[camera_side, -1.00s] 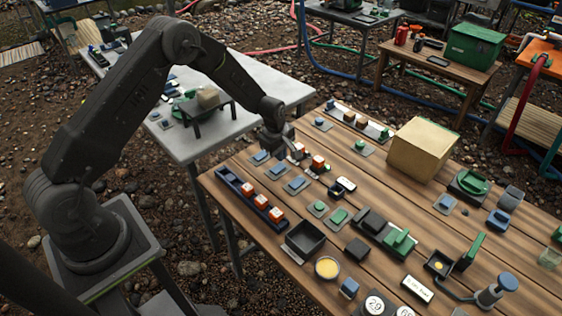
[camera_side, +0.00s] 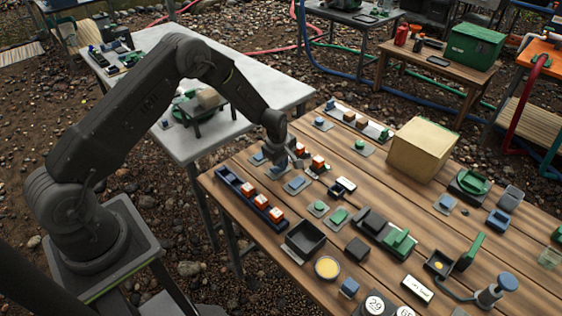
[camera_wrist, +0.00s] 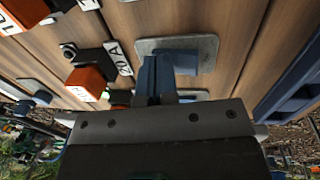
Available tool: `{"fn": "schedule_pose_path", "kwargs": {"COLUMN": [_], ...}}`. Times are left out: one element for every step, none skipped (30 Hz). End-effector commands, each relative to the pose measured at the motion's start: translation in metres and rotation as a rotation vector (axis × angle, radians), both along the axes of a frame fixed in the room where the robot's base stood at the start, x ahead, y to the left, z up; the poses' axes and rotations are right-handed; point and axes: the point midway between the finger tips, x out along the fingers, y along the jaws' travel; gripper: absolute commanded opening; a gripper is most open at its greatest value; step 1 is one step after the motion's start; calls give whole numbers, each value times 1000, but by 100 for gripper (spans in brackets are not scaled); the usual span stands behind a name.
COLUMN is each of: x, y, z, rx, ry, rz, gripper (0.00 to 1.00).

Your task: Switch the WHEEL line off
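No WHEEL lettering is legible in either view. My gripper (camera_side: 281,168) is low over the left end of the wooden table. In the wrist view a blue handle-like part (camera_wrist: 181,62) stands on a grey plate (camera_wrist: 205,44) right at my gripper. My fingers and this part overlap there, so I cannot tell whether they touch or how far the fingers are apart. An orange-topped black unit (camera_wrist: 90,78) with a "20 A" tag (camera_wrist: 118,57) is to the left in the wrist view. In the side view an orange unit (camera_side: 318,163) stands to the right of my gripper.
A long blue tray (camera_side: 231,182) with orange-and-white blocks lies along the table's left edge. Another blue part on a plate (camera_side: 297,184) is close by. A black open box (camera_side: 304,238) and a cardboard box (camera_side: 422,150) stand farther right.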

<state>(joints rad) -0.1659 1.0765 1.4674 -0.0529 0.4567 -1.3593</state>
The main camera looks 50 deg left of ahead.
Motion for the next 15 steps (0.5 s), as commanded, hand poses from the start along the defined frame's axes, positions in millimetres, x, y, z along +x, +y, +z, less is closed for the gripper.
{"fn": "schedule_pose_path", "kwargs": {"x": [-2, -3, -4, -4, -5, -7, -8, -10, -12, -13, -15, -16, -17, -18, -18], "y": [0, 0, 0, 0, 0, 0, 0, 0, 0, 0, 0, 0, 0, 0, 0], "z": [-3, -3, -3, -3, -3, -3, -3, -2, -2, -1, -1, 0, 0, 1, 1], "rx": [-1, -1, -1, -1, -1, -1, -1, -1, -1, -1, -1, -1, -1, -1, -1], "ry": [6, 7, 7, 8, 8, 9, 9, 10, 11, 10, 11, 10, 10, 9, 9], "rz": [0, 0, 0, 0, 0, 0, 0, 0, -1, -1, -1, -1, -1, -1, -1], "gripper": [0, 0, 0, 0, 0, 0, 0, 0, 0, 0, 0, 0, 0, 0, 0]}}
